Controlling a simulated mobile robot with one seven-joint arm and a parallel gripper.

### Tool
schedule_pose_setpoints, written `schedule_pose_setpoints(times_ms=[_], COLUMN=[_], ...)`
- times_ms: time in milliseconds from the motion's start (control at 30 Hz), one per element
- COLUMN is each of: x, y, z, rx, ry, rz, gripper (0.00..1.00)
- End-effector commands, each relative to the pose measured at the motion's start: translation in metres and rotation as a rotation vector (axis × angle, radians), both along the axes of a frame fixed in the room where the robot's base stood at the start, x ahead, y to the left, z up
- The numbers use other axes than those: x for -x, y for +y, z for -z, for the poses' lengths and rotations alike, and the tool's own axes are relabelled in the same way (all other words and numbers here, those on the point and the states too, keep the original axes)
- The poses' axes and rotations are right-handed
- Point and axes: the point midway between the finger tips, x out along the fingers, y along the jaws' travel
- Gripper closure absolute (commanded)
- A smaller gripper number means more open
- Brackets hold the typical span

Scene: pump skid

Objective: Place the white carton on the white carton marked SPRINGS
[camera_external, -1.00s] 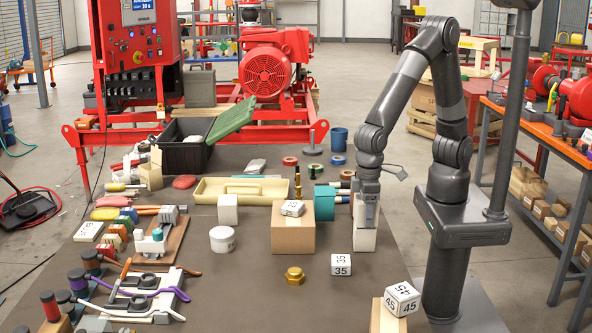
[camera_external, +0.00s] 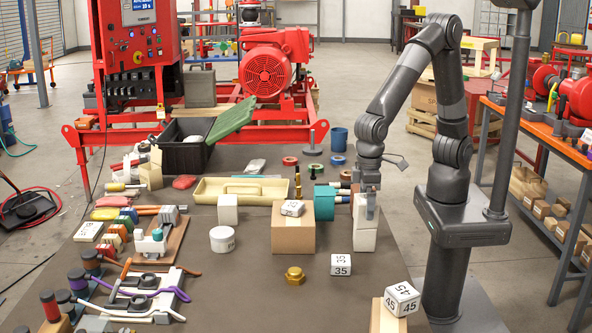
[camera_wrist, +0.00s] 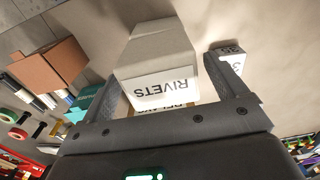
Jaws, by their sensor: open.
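Two white cartons stand stacked at the right of the brown mat. The upper carton (camera_external: 359,212) is between the fingers of my gripper (camera_external: 368,211), and the lower carton (camera_external: 364,241) is beneath it. In the wrist view a white carton marked RIVETS (camera_wrist: 165,87) sits between my spread fingers (camera_wrist: 166,72). Part of another lettered face (camera_wrist: 178,105) shows past it, too cut off to read. My gripper is open around the upper carton. Another white carton (camera_external: 228,209) stands apart to the left, its marking not visible. I see no SPRINGS marking.
A cardboard box (camera_external: 292,240) with a small cube (camera_external: 293,208) on top and a teal bin (camera_external: 324,203) stand left of the stack. A cube marked 35 (camera_external: 341,265) and a brass nut (camera_external: 294,275) lie in front. The mat's front middle is mostly clear.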

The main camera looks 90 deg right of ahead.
Motion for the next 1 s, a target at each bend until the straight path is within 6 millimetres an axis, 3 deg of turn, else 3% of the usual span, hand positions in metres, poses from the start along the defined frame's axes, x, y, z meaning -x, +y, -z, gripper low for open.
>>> schedule_pose_setpoints(times_ms=[200, 400, 833, 933, 1000], x=[-0.001, -0.001, -0.001, -0.002, -0.003], y=[0.001, 0.000, -0.004, -0.022, -0.044], z=[-0.050, -0.081, -0.095, -0.104, -0.115], rx=[-0.004, -0.002, -0.003, -0.016, -0.031], ry=[-0.004, -0.002, -0.005, -0.024, -0.050], rz=[0.000, 0.000, 0.002, 0.005, 0.008], gripper=[0.10, 0.10, 0.10, 0.10, 0.10])
